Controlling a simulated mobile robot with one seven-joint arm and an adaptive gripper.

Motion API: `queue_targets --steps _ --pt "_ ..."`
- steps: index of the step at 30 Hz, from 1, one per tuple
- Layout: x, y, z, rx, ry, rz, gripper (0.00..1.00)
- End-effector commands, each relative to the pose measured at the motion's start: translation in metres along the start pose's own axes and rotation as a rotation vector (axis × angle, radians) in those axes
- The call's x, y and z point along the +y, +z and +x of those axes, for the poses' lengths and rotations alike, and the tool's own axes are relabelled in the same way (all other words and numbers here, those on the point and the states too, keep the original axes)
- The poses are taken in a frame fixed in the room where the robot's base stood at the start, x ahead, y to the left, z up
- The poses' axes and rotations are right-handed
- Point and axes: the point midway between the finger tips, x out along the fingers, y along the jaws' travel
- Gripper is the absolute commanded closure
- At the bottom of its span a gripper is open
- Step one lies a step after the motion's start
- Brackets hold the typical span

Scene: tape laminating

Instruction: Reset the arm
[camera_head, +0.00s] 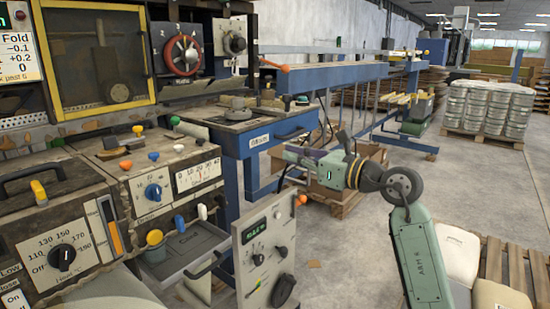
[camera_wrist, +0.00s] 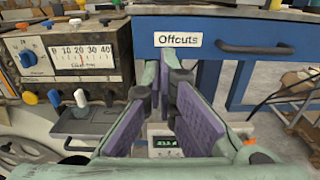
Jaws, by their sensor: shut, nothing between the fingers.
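My arm reaches in from the lower right of the head view, with its pale green link and dark wrist joint. My gripper (camera_head: 303,158) points left, in the air in front of the blue workbench (camera_head: 232,140). In the wrist view my gripper (camera_wrist: 165,88) shows two purple finger pads that come close together toward the tips. It is shut with nothing held. Beyond the fingers are the blue drawer marked "Offcuts" (camera_wrist: 215,62) and a dial panel (camera_wrist: 82,58).
A control console (camera_head: 150,180) with knobs and coloured levers fills the left. A tilted panel (camera_head: 265,250) with an orange-tipped lever stands below my gripper. A wooden pallet with boxes (camera_head: 345,203) is behind the arm. Open grey floor (camera_head: 470,180) lies to the right.

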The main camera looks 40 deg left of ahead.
Motion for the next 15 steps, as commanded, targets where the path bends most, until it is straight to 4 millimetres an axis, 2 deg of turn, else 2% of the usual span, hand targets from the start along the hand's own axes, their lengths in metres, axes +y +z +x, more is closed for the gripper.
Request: queue_targets --steps 1,6,15 --pt "0.0 -0.001 -0.011 -0.001 -0.003 -0.003 1.0" --pt "0.0 0.0 -0.03 -0.001 -0.002 -0.002 1.0" --pt "0.003 0.003 -0.034 -0.007 0.007 0.0 1.0"
